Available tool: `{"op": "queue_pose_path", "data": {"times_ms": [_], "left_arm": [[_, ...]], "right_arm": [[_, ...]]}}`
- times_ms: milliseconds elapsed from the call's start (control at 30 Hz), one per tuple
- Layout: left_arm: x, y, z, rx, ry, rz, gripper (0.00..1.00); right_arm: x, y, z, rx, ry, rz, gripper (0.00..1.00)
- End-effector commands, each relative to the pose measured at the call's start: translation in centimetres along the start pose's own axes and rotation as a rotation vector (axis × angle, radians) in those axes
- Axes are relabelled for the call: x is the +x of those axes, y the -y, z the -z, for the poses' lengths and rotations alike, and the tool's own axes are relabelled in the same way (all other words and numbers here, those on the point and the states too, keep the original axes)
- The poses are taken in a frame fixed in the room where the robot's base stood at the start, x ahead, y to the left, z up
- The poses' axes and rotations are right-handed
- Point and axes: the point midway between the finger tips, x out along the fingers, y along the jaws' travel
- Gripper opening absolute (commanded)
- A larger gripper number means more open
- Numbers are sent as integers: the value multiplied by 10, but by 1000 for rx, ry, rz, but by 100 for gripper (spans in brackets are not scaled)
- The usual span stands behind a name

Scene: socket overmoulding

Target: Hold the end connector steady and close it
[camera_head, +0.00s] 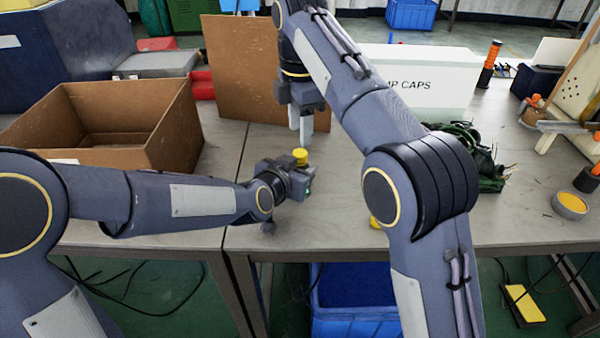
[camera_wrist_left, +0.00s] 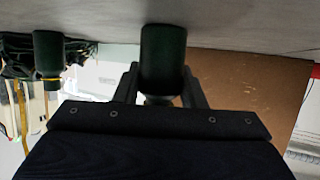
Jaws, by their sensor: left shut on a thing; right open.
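My left gripper (camera_head: 300,178) is low over the table near its front middle. In the left wrist view, its two fingers (camera_wrist_left: 163,92) are shut on a dark green cylindrical part (camera_wrist_left: 163,55), which I take as the end connector. In the head view a yellow cap-like piece (camera_head: 300,156) shows at the top of that gripper; most of the connector is hidden by the gripper.
A second dark green cylinder with a yellow ring (camera_wrist_left: 47,55) stands to the side in the wrist view. An open cardboard box (camera_head: 110,125) is at left, a white caps box (camera_head: 425,80) at back, and green cables (camera_head: 470,150) at right. My right forearm covers the middle.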

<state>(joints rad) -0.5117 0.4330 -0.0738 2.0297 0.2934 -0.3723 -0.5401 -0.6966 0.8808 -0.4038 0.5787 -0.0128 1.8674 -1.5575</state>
Motion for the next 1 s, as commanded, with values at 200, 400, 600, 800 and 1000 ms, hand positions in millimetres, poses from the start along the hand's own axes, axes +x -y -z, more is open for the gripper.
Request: {"op": "queue_pose_path", "data": {"times_ms": [200, 400, 600, 800, 1000], "left_arm": [[0, 0, 0, 0, 0, 0, 0], [0, 0, 0, 0, 0, 0, 0], [0, 0, 0, 0, 0, 0, 0], [0, 0, 0, 0, 0, 0, 0], [0, 0, 0, 0, 0, 0, 0]], "right_arm": [[34, 2, 0, 0, 0, 4, 44], [53, 0, 0, -1, 0, 1, 44], [57, 0, 0, 0, 0, 0, 44], [57, 0, 0, 0, 0, 0, 39], [57, 0, 0, 0, 0, 0, 13]]}}
